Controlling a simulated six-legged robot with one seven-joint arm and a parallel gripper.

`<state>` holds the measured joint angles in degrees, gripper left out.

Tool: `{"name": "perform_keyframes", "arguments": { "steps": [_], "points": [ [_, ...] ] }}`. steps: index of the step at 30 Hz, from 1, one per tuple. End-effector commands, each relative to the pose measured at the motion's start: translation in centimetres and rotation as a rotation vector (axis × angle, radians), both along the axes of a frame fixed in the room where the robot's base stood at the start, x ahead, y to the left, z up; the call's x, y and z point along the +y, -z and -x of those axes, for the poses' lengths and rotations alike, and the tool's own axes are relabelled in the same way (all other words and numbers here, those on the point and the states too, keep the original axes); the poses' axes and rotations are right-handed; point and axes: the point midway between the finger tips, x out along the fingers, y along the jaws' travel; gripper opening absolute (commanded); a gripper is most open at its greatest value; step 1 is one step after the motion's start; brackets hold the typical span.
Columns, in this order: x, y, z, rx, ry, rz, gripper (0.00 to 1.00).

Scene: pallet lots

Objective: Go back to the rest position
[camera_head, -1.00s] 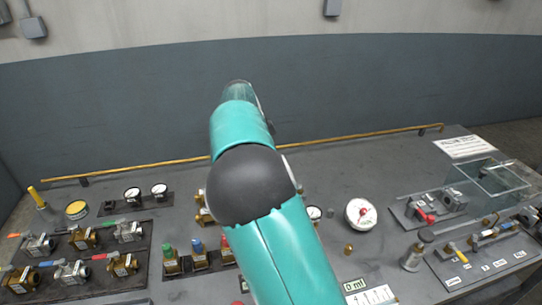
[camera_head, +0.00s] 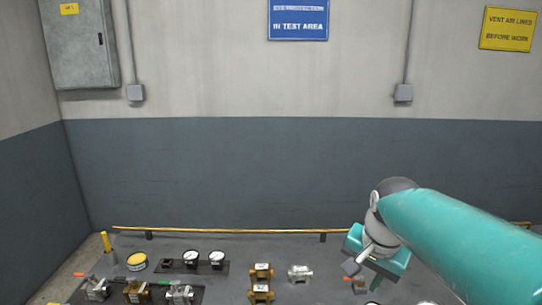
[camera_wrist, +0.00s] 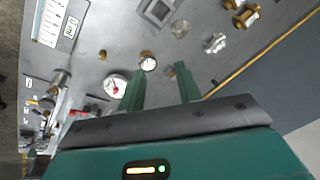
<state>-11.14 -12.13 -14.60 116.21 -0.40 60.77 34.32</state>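My gripper (camera_wrist: 159,70) shows in the wrist view with its two green fingers apart. Nothing is held between them; a small round gauge (camera_wrist: 148,63) appears beyond them on the bench. In the head view my teal arm comes in from the right, and its end hangs low over the right part of the bench. The fingertips are hard to make out there.
The grey bench (camera_head: 225,284) carries several valves, such as a brass one (camera_head: 262,271), two gauges (camera_head: 203,259) and a yellow-topped cup (camera_head: 137,261). A brass rail (camera_head: 220,231) runs along its back edge. A wall with a cabinet (camera_head: 78,42) stands behind.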

Motion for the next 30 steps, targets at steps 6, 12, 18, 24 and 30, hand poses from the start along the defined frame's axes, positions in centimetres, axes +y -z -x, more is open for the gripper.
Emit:
{"name": "perform_keyframes", "arguments": {
  "steps": [6,12,18,24,30],
  "points": [
    [1.5,0.0,6.8,-0.116,-0.270,0.071,0.34],
    [2.6,1.5,12.0,-0.201,-0.491,0.191,0.34],
    [3.0,2.7,14.2,-0.233,-0.599,0.268,0.34],
    [3.0,2.9,14.3,-0.233,-0.609,0.274,0.34],
    [3.0,2.8,14.3,-0.233,-0.607,0.273,0.34]
  ]
}}
